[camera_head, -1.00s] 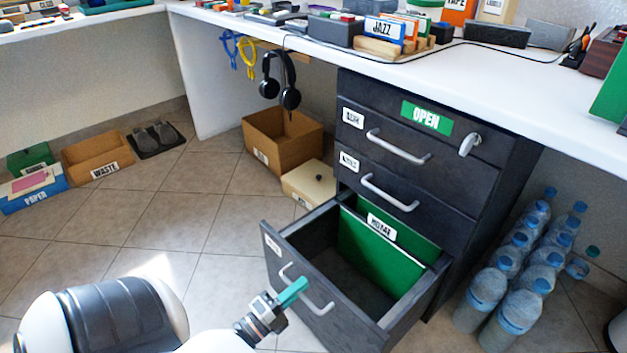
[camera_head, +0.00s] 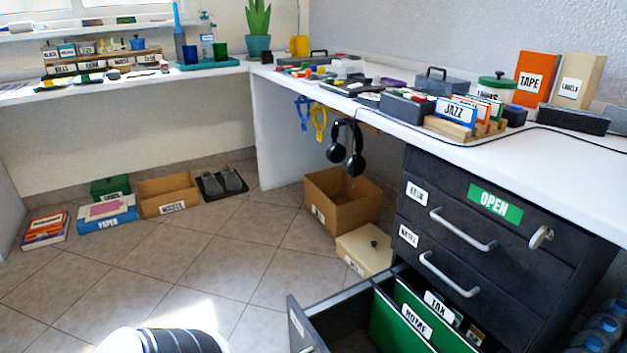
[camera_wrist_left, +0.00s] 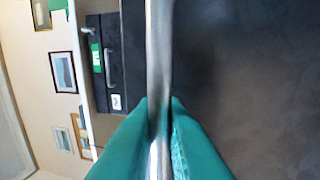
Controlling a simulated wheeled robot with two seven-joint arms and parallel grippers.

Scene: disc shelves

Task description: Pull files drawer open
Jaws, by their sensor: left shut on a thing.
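The files drawer (camera_head: 296,326) is the bottom drawer of a dark cabinet and stands pulled out. Green hanging folders labelled HOME (camera_head: 412,326) and TAX (camera_head: 437,304) show inside it. Its front and handle are mostly cut off by the lower edge of the head view. In the left wrist view, the teal fingers of my left gripper (camera_wrist_left: 161,112) are shut on the drawer's metal handle (camera_wrist_left: 159,50), with the dark drawer front (camera_wrist_left: 245,75) behind. My left gripper is outside the head view, and my right gripper is not in view.
Two closed drawers with handles (camera_head: 462,229) sit above, with a green OPEN sign (camera_head: 495,203). A cardboard box (camera_head: 342,199) and a lidded beige box (camera_head: 366,250) stand close left of the cabinet. Water bottles (camera_head: 600,335) stand at right.

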